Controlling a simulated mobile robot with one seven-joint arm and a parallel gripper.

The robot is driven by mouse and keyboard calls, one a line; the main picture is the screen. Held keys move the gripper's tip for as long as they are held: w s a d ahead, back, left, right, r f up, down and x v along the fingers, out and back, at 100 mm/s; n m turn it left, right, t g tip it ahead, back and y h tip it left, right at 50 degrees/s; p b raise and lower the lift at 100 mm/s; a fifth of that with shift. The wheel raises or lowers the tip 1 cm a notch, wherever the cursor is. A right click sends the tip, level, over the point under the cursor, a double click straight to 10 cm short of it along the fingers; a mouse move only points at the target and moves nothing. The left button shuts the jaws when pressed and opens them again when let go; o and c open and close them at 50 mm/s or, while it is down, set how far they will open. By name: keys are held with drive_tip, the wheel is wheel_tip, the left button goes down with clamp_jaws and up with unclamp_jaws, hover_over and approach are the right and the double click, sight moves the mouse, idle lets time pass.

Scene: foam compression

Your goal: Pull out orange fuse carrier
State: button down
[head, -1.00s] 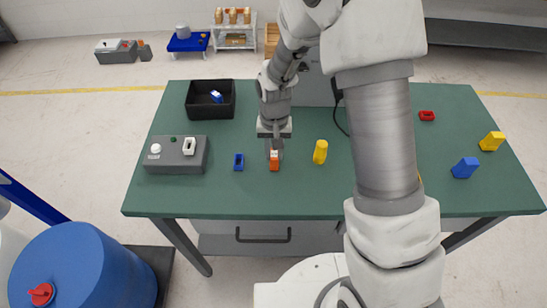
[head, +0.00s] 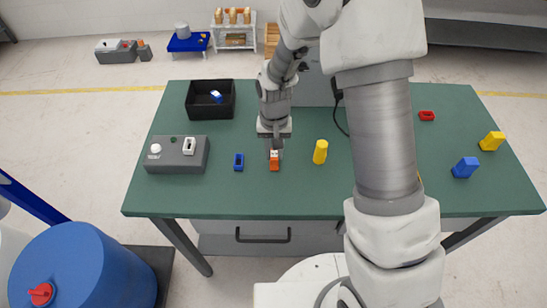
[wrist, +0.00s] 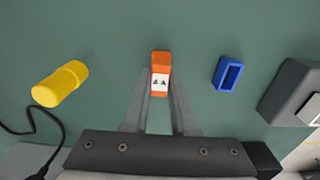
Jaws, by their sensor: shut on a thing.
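The orange fuse carrier (head: 275,164) is a small orange block with a white label. It is near the middle of the green table. In the wrist view the orange fuse carrier (wrist: 160,61) is between my fingertips, with its white, marked face toward the camera. My gripper (head: 275,149) is low over the table and shut on the carrier. In the wrist view my gripper (wrist: 161,82) has one finger on each side of it. I cannot tell whether the carrier touches the table.
A blue hollow piece (head: 239,162) lies left of the carrier, and a yellow cylinder (head: 320,152) lies right. A grey box (head: 165,163) with a white-framed slot is at left. A black tray (head: 198,113) holds a blue piece. Green table (head: 260,201) is clear in front.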

sight(274, 154)
drive_tip(key=shift+r, duration=0.1)
drive_tip(key=shift+r+p, duration=1.85)
drive_tip(key=shift+r, duration=1.1)
